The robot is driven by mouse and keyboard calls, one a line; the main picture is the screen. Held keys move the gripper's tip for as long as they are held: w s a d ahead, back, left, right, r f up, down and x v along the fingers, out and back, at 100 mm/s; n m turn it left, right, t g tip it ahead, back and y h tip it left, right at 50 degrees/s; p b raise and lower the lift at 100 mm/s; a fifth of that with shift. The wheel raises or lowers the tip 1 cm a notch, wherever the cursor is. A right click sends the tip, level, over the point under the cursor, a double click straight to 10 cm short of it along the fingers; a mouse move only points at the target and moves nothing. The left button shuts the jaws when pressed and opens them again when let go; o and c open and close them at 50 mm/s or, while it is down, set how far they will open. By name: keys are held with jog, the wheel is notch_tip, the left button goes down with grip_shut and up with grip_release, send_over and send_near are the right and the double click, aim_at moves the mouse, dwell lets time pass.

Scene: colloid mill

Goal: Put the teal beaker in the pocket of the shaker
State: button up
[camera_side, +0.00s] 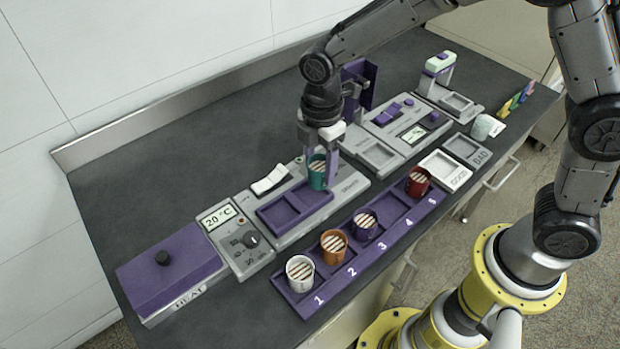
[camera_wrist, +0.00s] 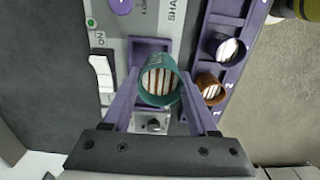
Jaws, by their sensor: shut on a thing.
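The teal beaker (camera_side: 317,176) has a striped white-and-brown inside and is held upright by my gripper (camera_side: 321,152). In the wrist view the teal beaker (camera_wrist: 160,82) sits between the two purple fingers of my gripper (camera_wrist: 158,98), which are shut on it. The shaker (camera_side: 345,184) is a grey unit with a purple tray pocket (camera_side: 290,210) on its top. In the side view the beaker is above the far right end of the pocket. In the wrist view the pocket (camera_wrist: 150,44) shows behind the beaker. I cannot tell the exact height between them.
A purple rack (camera_side: 340,256) in front holds white (camera_side: 300,272), orange (camera_side: 333,246), purple (camera_side: 364,224) and red (camera_side: 418,182) beakers; slot 4 is empty. A heater box (camera_side: 170,265) and dial unit (camera_side: 240,240) stand left. A white rocker switch (camera_side: 270,179) lies behind the pocket.

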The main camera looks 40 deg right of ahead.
aim_at(310, 181)
jog(key=shift+w+a+f, duration=0.2)
jog(key=shift+w+f, duration=0.25)
jog(key=shift+f, duration=0.2)
jog(key=shift+w+a+f, duration=0.2)
jog(key=shift+w+f, duration=0.25)
jog(key=shift+f, duration=1.65)
jog(key=shift+f, duration=0.1)
jog(key=o, duration=1.4)
jog(key=shift+f, duration=0.1)
notch_tip(310, 181, up, 12)
jog(key=shift+r, duration=0.25)
